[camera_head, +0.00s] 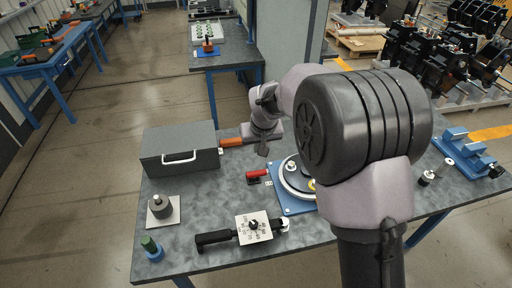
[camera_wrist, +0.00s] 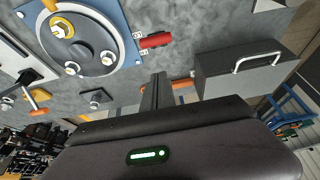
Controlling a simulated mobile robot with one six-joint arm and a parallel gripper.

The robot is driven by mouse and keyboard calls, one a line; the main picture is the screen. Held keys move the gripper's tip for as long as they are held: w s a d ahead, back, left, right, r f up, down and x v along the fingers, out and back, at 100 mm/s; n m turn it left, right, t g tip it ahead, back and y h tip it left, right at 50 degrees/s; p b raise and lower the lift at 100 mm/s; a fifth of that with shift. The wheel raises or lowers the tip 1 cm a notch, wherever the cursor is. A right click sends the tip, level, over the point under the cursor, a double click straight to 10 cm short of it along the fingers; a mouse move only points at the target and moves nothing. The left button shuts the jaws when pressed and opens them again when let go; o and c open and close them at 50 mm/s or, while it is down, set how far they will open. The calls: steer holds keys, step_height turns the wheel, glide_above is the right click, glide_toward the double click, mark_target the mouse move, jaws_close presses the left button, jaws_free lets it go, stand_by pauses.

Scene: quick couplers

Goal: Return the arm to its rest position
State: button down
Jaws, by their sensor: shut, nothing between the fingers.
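My gripper (camera_head: 263,149) is at the end of my arm, over the back part of the grey workbench (camera_head: 215,190). It points down and looks empty. In the wrist view its dark fingers (camera_wrist: 156,90) are together, with bare bench top showing beyond them. My arm's large dark joint and pale links fill the right middle of the head view and hide part of the bench.
A grey box (camera_head: 182,153) with a white handle stands left of my gripper, an orange-handled tool (camera_head: 232,142) beside it. A round flange on a blue plate (camera_head: 284,204) and a red-handled part (camera_head: 256,173) lie in front. A blue vise (camera_head: 468,150) sits right.

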steer(key=s+d+r+m+t+b, duration=0.15)
steer(key=s+d+r+b, duration=0.3)
steer(key=s, duration=0.45)
steer(key=s+d+r+m+g+b, duration=0.1)
steer(key=s+d+r+m+b, duration=0.25)
steer(key=s+d, duration=0.45)
steer(key=s+f+m+b, duration=0.2)
steer(key=s+f, duration=0.2)
steer(key=s, duration=1.2)
steer(key=shift+s+d+f+m+t+y+b, duration=0.2)
steer(key=shift+s+d+m+t+y+b, duration=0.1)
steer(key=shift+s+t+y, duration=0.15)
